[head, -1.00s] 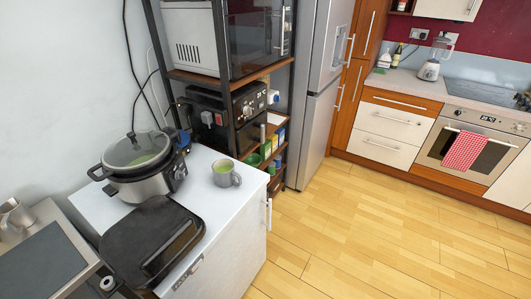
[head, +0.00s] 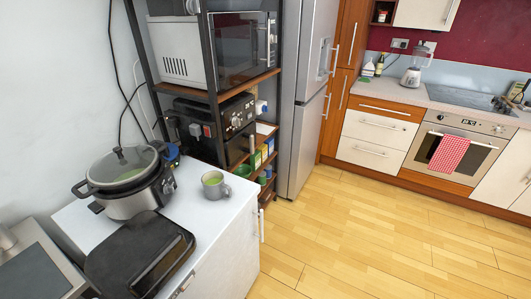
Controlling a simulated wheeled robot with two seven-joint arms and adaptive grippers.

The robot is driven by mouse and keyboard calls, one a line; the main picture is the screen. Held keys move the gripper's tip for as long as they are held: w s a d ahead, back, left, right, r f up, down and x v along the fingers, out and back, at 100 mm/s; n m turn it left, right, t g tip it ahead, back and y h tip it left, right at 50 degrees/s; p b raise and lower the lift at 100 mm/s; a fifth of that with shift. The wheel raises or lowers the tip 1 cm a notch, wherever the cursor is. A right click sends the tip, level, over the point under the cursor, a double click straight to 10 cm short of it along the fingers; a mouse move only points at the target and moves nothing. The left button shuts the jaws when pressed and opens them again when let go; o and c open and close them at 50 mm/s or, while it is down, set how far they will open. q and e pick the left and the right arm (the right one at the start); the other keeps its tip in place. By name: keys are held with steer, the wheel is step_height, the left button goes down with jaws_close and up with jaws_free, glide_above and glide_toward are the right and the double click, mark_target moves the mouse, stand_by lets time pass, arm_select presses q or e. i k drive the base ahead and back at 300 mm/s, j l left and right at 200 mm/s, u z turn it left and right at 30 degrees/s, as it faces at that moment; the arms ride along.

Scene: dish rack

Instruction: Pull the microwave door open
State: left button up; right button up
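The microwave (head: 186,51) stands on an upper shelf of a dark metal rack, at the top left of the head view. Its body is white and its dark glass door (head: 240,49) faces right, with a vertical handle (head: 270,40) near the door's right edge. The door looks shut. Neither of my grippers shows in the head view.
A white cabinet (head: 227,213) in front of the rack carries a slow cooker (head: 128,186), a green-filled mug (head: 215,186) and a black grill (head: 140,258). A coffee machine (head: 208,126) sits below the microwave. A steel fridge (head: 305,110) stands right of the rack. The wooden floor (head: 350,235) is clear.

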mark_target(238, 39)
steer(key=i+l+u, duration=0.1)
steer(key=i+l, duration=0.15)
steer(key=i+l+u, duration=0.1)
steer(key=l, duration=0.3)
steer(key=i+l+u, duration=0.1)
steer(key=i+l, duration=0.2)
steer(key=i+l+u, duration=0.1)
steer(key=l, duration=0.35)
steer(key=i+l+u, duration=0.1)
steer(key=i+l, duration=0.15)
steer(key=i+l+u, duration=0.1)
steer(key=l, duration=0.4)
steer(key=i+l, duration=0.2)
steer(key=l, duration=0.25)
steer(key=j+u, duration=0.05)
